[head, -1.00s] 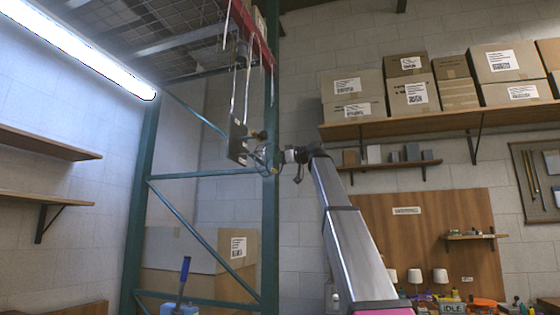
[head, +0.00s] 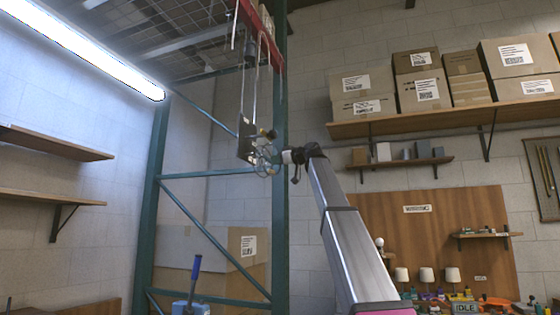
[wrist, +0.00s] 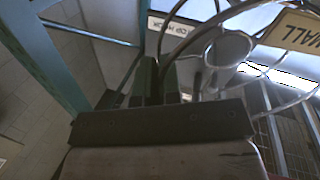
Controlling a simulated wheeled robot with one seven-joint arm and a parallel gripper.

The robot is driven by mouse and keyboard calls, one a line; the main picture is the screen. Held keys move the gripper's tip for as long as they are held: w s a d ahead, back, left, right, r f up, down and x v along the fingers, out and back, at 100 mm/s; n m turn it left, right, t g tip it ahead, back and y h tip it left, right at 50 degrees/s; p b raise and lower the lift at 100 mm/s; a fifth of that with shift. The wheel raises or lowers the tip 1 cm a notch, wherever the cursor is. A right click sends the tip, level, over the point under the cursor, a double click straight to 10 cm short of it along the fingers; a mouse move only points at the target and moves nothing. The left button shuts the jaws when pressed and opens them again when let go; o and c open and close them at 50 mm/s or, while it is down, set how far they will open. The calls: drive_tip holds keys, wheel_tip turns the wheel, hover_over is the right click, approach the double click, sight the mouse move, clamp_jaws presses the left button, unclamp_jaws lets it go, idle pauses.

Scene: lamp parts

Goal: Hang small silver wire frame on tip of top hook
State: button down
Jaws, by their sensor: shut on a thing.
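The small silver wire frame (head: 264,160) is held at the end of my arm. In the wrist view its curved wires (wrist: 229,50) rise beyond the fingers, with a tag reading "SMALL" (wrist: 296,32) at right. My gripper (wrist: 160,80) is shut on it; the exact grip spot is dark and unclear. In the head view my gripper (head: 281,157) is right of a dark hanging plate (head: 246,140). A label, partly readable as "TOP H", shows upside down in the wrist view (wrist: 172,27). The hook tip is not clear, and I cannot tell whether the frame touches it.
Thin rods (head: 255,85) hang from a red beam (head: 268,35). A teal rack post (head: 279,215) stands close beside my gripper. Boxes (head: 425,88) fill a shelf at right. A blue-handled object (head: 195,275) stands at lower left.

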drive_tip(key=shift+w+a+f, duration=0.25)
drive_tip(key=shift+a+f, duration=0.05)
drive_tip(key=shift+a, duration=0.4)
drive_tip(key=shift+w+a+f, duration=0.25)
drive_tip(key=shift+a, duration=0.45)
drive_tip(key=shift+w+a+f, duration=0.25)
drive_tip(key=shift+a+f, duration=0.05)
drive_tip(key=shift+a, duration=0.4)
drive_tip(key=c, duration=1.2)
unclamp_jaws()
drive_tip(key=v, duration=1)
drive_tip(key=shift+s+d, duration=0.25)
drive_tip(key=shift+d, duration=0.1)
